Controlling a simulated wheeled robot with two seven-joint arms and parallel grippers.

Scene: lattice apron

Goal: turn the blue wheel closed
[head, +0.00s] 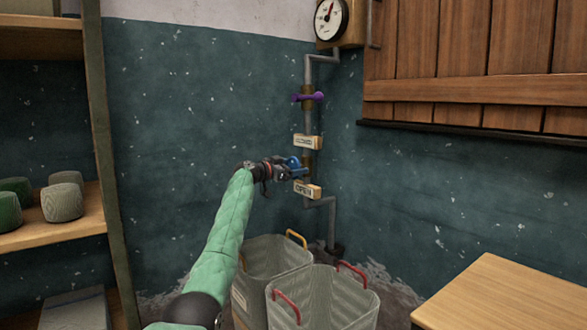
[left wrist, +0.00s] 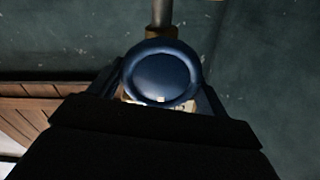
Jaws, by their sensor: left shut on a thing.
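The blue wheel (head: 293,162) sits on a brass valve body on the vertical grey pipe in the wall corner. My left gripper (head: 286,170) reaches it from the left and is shut on it. In the left wrist view the blue wheel (left wrist: 161,74) fills the space between the two dark fingers of my left gripper (left wrist: 160,88). A sign reading OPEN (head: 307,190) is just below the valve. Another sign (head: 307,142) is just above it, its word too small to read surely. My right gripper is not in view.
A purple handle (head: 308,97) is higher on the same pipe, below a round gauge (head: 331,19). Two grey baskets (head: 325,300) stand below. A wooden table (head: 510,295) is at right, shelves (head: 55,235) at left.

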